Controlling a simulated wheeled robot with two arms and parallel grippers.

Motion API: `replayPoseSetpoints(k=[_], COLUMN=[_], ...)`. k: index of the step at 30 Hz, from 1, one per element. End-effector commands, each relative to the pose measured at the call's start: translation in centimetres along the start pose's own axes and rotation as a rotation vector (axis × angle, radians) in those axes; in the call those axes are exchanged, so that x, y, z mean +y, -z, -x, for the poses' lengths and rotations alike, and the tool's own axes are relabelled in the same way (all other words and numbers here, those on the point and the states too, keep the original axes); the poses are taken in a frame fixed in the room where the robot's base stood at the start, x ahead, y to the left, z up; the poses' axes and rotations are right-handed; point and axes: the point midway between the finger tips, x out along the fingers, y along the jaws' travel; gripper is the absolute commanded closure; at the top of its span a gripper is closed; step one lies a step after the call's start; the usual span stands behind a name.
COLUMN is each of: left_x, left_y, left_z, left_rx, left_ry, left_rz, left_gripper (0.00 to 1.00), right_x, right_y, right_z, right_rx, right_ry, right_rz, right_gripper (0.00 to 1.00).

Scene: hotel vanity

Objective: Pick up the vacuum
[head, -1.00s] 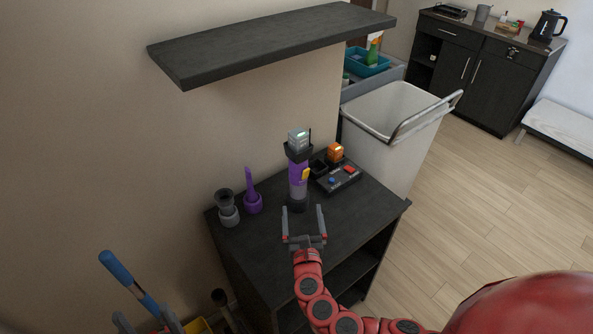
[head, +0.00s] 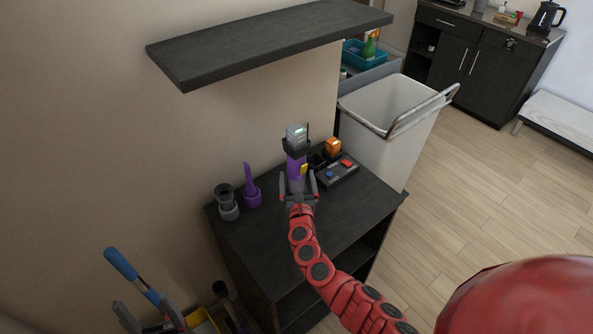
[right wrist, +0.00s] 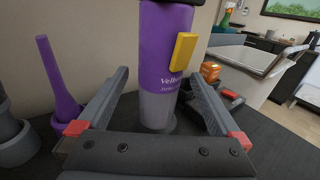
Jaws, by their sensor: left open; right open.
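The vacuum (head: 297,165) is an upright purple and grey handheld unit with a yellow button, standing on the dark cabinet top (head: 335,212). In the right wrist view the vacuum (right wrist: 165,60) rises between the fingers, its grey lower part on the surface and its top cut off. My right gripper (head: 298,181) is open, with one finger on each side of the vacuum's lower body. In the right wrist view my right gripper (right wrist: 158,78) shows gaps beside the vacuum. My left gripper (head: 147,308) is open and empty at the lower left, partly cut off.
A purple nozzle (head: 251,188) and a dark grey attachment (head: 227,203) stand left of the vacuum. A control box (head: 338,173) and an orange item (head: 333,147) sit to its right. A dark shelf (head: 270,42) hangs above. A white bin (head: 385,110) stands behind. A blue-handled tool (head: 122,264) is near my left gripper.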

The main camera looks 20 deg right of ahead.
Motion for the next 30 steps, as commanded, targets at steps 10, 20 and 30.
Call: replayPoseSetpoints(k=[10,20,30], left_x=[0.0,0.0,0.0], left_y=[-0.1,-0.1,-0.1], left_z=[0.7,0.7,0.7], left_rx=[0.000,0.000,0.000], left_ry=[0.000,0.000,0.000], left_rz=[0.000,0.000,0.000], left_gripper=[0.27,0.27,0.27], right_x=[0.0,-0.1,-0.1], right_y=[0.3,0.3,0.3], right_z=[-3.2,-3.2,-3.2], right_rx=[-0.001,0.000,0.000], right_ry=[0.001,0.001,0.001], right_rz=[-0.001,0.000,0.000], right_gripper=[0.00,0.18,0.79])
